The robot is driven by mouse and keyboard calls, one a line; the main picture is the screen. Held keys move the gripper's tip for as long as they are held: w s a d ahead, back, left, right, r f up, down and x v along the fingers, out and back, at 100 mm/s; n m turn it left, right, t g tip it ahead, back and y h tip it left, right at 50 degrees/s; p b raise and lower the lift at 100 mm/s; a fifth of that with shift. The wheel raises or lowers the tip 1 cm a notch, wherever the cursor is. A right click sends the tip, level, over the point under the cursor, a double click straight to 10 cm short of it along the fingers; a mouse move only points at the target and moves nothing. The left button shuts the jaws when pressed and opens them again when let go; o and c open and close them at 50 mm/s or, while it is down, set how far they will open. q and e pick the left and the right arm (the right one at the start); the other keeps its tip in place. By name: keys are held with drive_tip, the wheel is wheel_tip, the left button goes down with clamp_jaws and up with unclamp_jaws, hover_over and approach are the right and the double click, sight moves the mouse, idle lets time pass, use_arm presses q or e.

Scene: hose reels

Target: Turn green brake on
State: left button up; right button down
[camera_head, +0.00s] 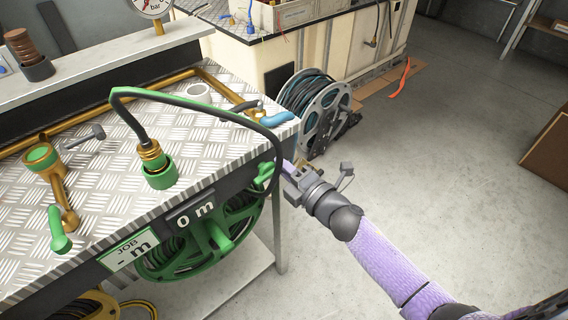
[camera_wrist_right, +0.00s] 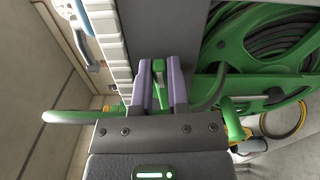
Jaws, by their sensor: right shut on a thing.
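The green hose reel (camera_head: 185,250) hangs under the front edge of the metal bench, below a "0 m" display (camera_head: 195,215). A small green brake lever (camera_head: 265,172) stands at the reel's upper right, by the bench's right corner. My right gripper (camera_head: 288,170) reaches it from the right. In the right wrist view, my right gripper (camera_wrist_right: 159,85) has its purple fingers closed on the green lever (camera_wrist_right: 158,70), whose tip shows between them. The lever's lower part is hidden by the gripper. My left gripper is not in view.
A dark hose (camera_head: 225,115) with a green connector (camera_head: 158,170) arches over the bench and passes close to my right gripper. A green-handled brass valve (camera_head: 55,190) is at the left.

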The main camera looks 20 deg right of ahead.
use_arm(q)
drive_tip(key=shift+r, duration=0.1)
use_arm(e)
drive_tip(key=shift+f+m, duration=0.25)
drive_tip(key=shift+m, duration=0.25)
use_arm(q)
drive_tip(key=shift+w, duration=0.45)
use_arm(e)
drive_tip(key=c, duration=0.6)
unclamp_jaws()
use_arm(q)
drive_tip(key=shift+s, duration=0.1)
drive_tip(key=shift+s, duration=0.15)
use_arm(e)
drive_tip(key=shift+s, duration=0.15)
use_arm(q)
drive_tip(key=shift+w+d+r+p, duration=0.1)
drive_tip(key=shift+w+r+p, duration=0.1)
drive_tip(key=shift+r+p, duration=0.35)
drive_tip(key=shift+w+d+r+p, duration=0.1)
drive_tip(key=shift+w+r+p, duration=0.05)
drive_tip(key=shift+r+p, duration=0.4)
use_arm(e)
drive_tip(key=v, duration=0.9)
drive_tip(key=shift+s+d, duration=0.1)
drive_tip(key=shift+s, duration=0.2)
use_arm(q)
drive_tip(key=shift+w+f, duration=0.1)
